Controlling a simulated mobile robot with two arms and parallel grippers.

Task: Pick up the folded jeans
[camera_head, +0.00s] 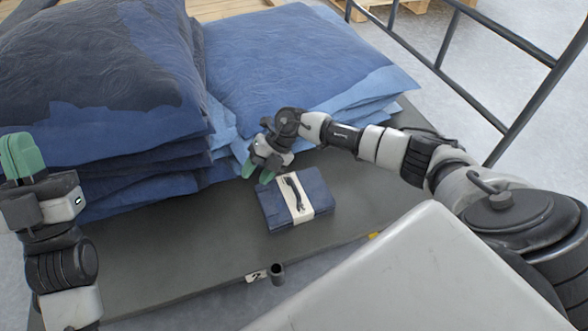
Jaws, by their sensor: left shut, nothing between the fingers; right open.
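Two piles of folded blue denim, which look like the folded jeans, lie on a dark grey platform. The left pile (110,70) is tall and dark on top; the right pile (290,60) is lower, with lighter blue layers at its edges. A small dark blue folded bundle (272,209) with a cream band and a black strip lies in front of the right pile. My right gripper (258,173), with green fingertips, is open and empty just above and behind the bundle, near the right pile's front corner. My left gripper (22,157) is shut and empty at the far left, before the left pile.
The dark platform (150,255) is bare left of and in front of the bundle. A short dark tube (277,274) sits at its front edge. A black metal rail (500,35) runs along the right. A wooden pallet (410,5) stands on the floor at the back.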

